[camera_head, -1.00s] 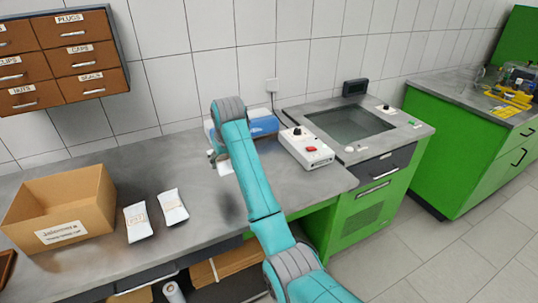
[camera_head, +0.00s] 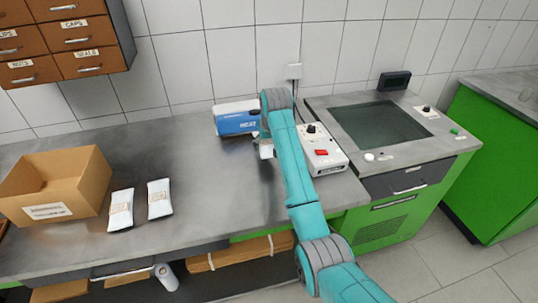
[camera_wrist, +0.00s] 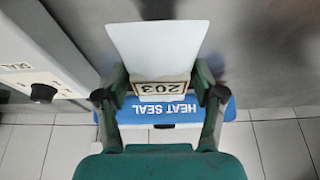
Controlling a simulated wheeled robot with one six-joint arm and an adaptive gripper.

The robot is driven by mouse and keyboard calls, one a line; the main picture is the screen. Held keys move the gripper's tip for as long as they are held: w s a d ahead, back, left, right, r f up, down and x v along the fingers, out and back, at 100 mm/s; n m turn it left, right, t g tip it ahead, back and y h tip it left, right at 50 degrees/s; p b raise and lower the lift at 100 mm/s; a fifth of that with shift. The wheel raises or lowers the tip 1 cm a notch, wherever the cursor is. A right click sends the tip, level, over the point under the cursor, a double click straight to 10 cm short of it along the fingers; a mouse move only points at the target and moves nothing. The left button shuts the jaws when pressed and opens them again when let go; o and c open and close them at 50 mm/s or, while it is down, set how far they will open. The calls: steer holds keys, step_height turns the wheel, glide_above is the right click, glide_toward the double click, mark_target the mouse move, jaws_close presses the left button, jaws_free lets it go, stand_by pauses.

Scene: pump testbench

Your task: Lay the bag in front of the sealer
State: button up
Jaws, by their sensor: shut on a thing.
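The heat sealer (camera_head: 232,121) is a blue and white unit at the back of the bench; its blue "HEAT SEAL" front (camera_wrist: 178,110) shows upside down in the wrist view. My gripper (camera_wrist: 162,82) is shut on a white bag (camera_wrist: 160,45) with a label reading 203. The bag's plain end extends away from the fingers, over the grey bench top. In the head view my gripper (camera_head: 266,150) is at the sealer's right front, and my arm hides most of the bag. I cannot tell whether the bag touches the bench.
A white control box (camera_head: 322,152) with a dial and red button stands right of the sealer. Two white bags (camera_head: 121,210) (camera_head: 160,199) lie beside an open cardboard box (camera_head: 85,205) at left. Drawers (camera_head: 75,40) hang above. The bench between the bags and sealer is clear.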

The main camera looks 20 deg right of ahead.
mark_target(267, 161)
steer(key=shift+a+f, duration=0.1)
steer(key=shift+f, duration=2.5)
steer(key=shift+f, duration=0.15)
steer(key=o, duration=1.3)
steer(key=v, duration=1.2)
